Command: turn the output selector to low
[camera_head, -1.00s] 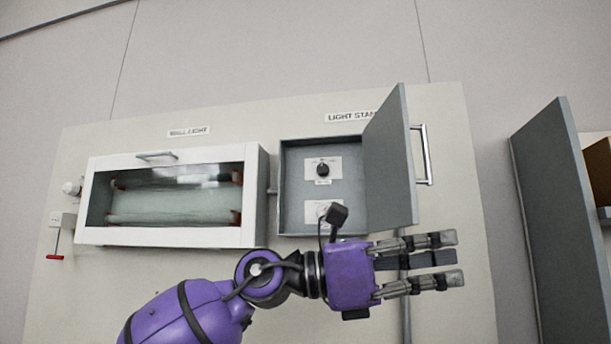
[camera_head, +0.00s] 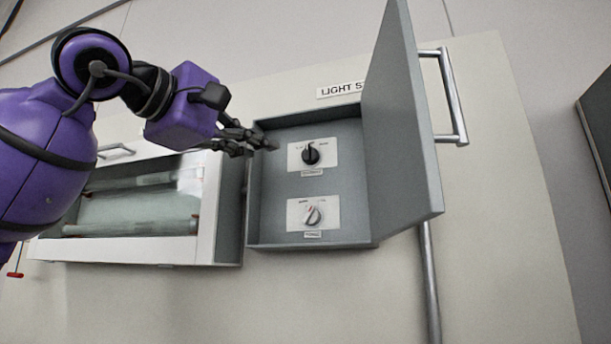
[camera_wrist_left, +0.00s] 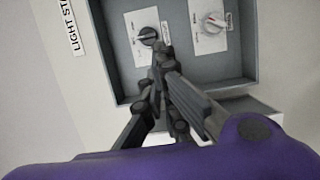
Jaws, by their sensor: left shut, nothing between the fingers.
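An open grey control box (camera_head: 345,240) on the wall panel holds two knobs. The upper one is a black knob (camera_head: 310,154) on a white plate. The lower one is a pale knob with a red mark (camera_head: 312,215). Their labels are too small to read. My left gripper (camera_head: 272,146) is shut and empty at the box's upper left, with its fingertips just left of the black knob. In the left wrist view the fingertips (camera_wrist_left: 160,52) lie close to the black knob (camera_wrist_left: 148,36); whether they touch it I cannot tell. My right gripper is out of view.
The box door (camera_head: 402,130) stands open on the right with a metal handle (camera_head: 455,95). A glass-fronted white case (camera_head: 205,225) hangs to the left, partly behind my left arm. A vertical pipe (camera_head: 429,285) runs below the door. The panel below the box is clear.

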